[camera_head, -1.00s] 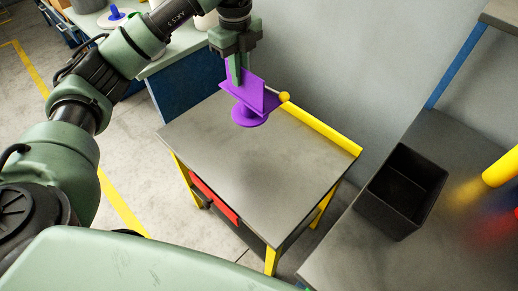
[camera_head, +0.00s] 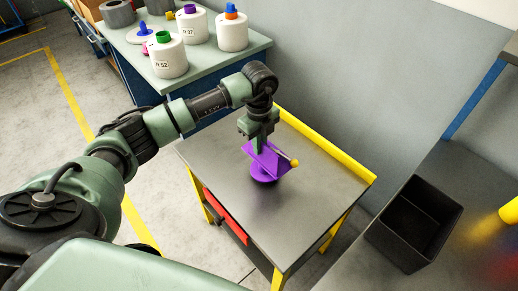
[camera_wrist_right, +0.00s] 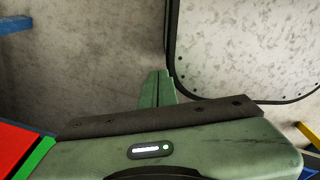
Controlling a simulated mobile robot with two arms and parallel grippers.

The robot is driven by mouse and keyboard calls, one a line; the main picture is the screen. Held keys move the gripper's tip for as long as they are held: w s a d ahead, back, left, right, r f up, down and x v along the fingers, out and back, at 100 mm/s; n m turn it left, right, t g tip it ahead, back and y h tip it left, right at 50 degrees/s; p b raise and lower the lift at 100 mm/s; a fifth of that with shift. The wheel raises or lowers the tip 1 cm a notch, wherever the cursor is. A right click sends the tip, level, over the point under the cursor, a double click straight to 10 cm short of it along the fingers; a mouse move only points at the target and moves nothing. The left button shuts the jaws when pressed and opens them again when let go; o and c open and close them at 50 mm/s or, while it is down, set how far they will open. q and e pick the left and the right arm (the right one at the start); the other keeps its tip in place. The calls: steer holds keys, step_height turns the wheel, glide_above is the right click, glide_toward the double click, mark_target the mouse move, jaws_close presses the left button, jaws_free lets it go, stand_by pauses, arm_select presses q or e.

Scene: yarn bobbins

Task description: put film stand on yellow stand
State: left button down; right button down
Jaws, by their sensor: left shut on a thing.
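The purple film stand (camera_head: 264,174) has a round base and a tilted plate on top, with a small yellow knob on a rod at its right. My left gripper (camera_head: 258,146) is shut on its upper part from above. The yellow stand (camera_head: 225,158) is a grey-topped table with yellow legs and a yellow back rail. The film stand's base is at or just above the middle of this top; I cannot tell if it touches. My right gripper (camera_wrist_right: 157,88) shows in the right wrist view, its fingers together with nothing between them, away from the stand.
A bench (camera_head: 205,75) at the back left bears several white bobbins with coloured caps. A black bin (camera_head: 414,224) stands on a grey table at the right. The stand's top is otherwise clear. A grey wall (camera_head: 345,80) rises behind.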

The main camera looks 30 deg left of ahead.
arm_select(q)
step_height(320, 180, down, 2)
steer(key=shift+f, duration=0.2)
steer(key=shift+f, duration=0.15)
steer(key=c, duration=1.6)
jaws_free()
step_height(320, 180, up, 12)
steer(key=shift+r+b, duration=0.2)
steer(key=shift+b, duration=1)
